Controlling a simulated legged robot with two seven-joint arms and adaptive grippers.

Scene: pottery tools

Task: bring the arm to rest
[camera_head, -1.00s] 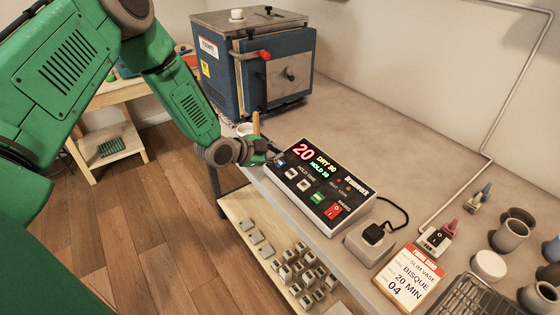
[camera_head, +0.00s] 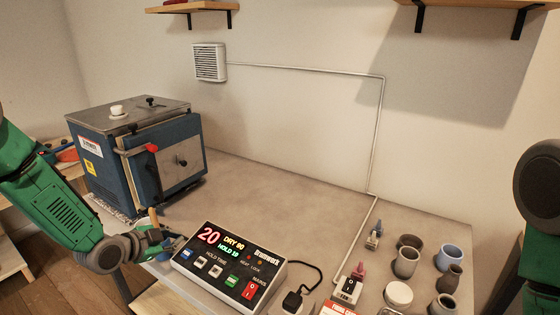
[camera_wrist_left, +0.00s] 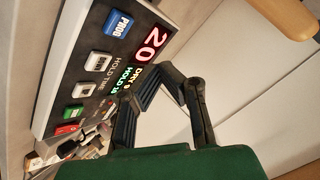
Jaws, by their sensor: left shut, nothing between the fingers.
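My left gripper (camera_head: 165,240) is shut and empty at the left end of the control box, close to the blue button (camera_head: 187,254). I cannot tell from the head view whether it touches the box. In the left wrist view the closed fingers (camera_wrist_left: 172,78) are in front of the control box (camera_wrist_left: 83,78), whose lit display shows a red 20. The box (camera_head: 262,276) lies on the grey table, its display reading 20, DRY and HOLD. My right arm shows only as a dark and green part at the right edge; its gripper is out of view.
A blue kiln (camera_head: 165,165) with a red-tipped handle stands just behind my left gripper. The table's middle (camera_head: 270,195) is clear.

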